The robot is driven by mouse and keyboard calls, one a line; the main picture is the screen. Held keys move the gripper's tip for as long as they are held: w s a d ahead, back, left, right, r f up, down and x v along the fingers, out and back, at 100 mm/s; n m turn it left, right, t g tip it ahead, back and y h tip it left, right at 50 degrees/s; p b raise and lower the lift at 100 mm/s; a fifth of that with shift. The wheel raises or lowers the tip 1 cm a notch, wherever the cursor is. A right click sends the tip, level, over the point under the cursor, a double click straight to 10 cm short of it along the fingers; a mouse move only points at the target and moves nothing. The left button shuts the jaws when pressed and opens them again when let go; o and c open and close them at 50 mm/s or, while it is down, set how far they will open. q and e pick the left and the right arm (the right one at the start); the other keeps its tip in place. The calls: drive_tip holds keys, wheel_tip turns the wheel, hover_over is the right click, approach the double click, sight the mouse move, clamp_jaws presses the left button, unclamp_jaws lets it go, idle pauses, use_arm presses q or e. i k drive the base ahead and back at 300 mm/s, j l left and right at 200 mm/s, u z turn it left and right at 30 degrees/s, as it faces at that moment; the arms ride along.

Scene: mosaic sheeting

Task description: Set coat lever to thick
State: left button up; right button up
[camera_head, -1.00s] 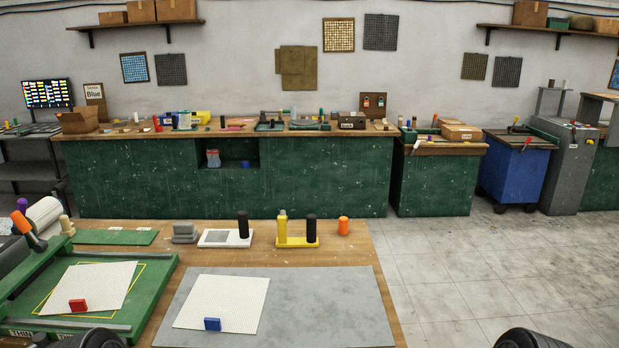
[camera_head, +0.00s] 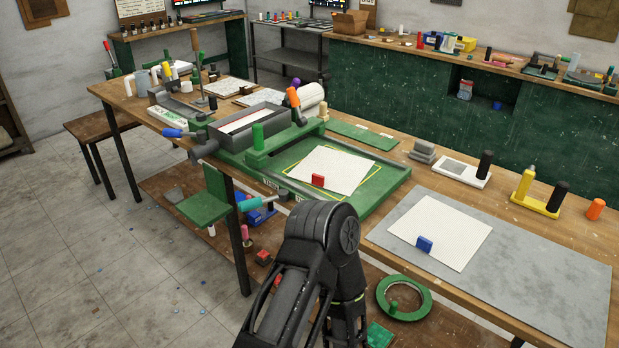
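A green coating machine (camera_head: 395,180) stands on the wooden table, with a white perforated sheet (camera_head: 345,165) on its bed. Small white labels (camera_head: 271,184) with lettering too small to read run along its front edge. Other levers are a blue-handled one (camera_head: 172,132) at the machine's left end and an orange-handled one (camera_head: 293,97) at the back. I cannot tell for sure which is the coat lever. Neither gripper is in view; black links of my arm rise at the bottom centre.
A red block (camera_head: 318,180) sits on the machine's sheet. A grey mat (camera_head: 530,260) at right holds another white sheet (camera_head: 465,240) and a blue block (camera_head: 424,244). Floor is open at left.

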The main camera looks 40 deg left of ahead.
sight(282, 196)
drive_tip(key=u, duration=1.7)
